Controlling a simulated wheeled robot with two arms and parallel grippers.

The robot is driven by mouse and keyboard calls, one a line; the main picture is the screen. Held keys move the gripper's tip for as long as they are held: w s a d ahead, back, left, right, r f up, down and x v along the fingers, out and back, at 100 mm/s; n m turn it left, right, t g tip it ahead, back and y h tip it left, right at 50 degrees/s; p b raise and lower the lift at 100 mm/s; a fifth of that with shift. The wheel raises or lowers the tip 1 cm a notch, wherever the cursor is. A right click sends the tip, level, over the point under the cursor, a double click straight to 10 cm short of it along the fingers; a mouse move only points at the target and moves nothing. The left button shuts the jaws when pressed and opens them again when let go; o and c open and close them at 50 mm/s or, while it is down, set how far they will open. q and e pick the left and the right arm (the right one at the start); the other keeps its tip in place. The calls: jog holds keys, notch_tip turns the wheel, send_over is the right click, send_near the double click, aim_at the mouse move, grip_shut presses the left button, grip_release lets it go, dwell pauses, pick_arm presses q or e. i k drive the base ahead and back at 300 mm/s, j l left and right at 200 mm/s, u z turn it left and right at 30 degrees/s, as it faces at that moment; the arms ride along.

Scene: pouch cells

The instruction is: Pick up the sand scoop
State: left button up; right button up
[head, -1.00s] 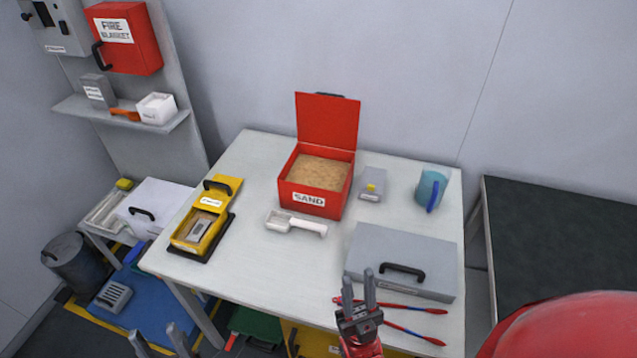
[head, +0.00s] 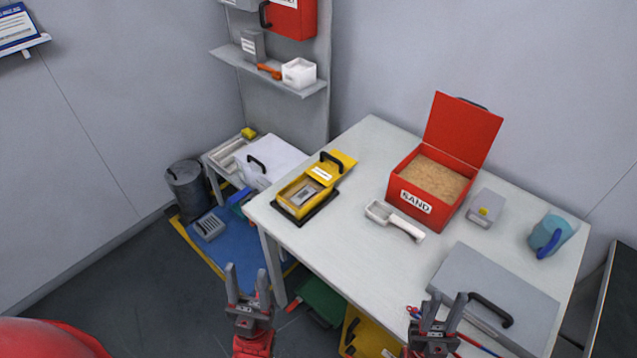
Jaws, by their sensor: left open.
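The white sand scoop (head: 395,219) lies on the white table (head: 345,253), just in front of the red sand box. Its handle points right and toward the front. The red box (head: 418,204) is labelled SAND, has its lid up and holds sand. My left gripper (head: 247,282) is open and empty, in front of the table's left front corner and apart from the scoop. My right gripper (head: 447,307) has its fingers apart with nothing seen between them, at the table's front edge near the red and blue tongs (head: 470,341).
A yellow case (head: 297,190) with a grey cell stands left of the scoop. A grey case (head: 495,295) lies at the right front. The table between scoop and front edge is clear.

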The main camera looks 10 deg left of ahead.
aim_at(380, 213)
jog(key=j+z, duration=0.3)
jog(key=z, duration=0.15)
jog(key=j+z, duration=0.6)
jog(key=j, duration=0.7)
jog(key=k+j+z, duration=0.15)
jog(key=j, duration=0.7)
jog(key=i, duration=0.4)
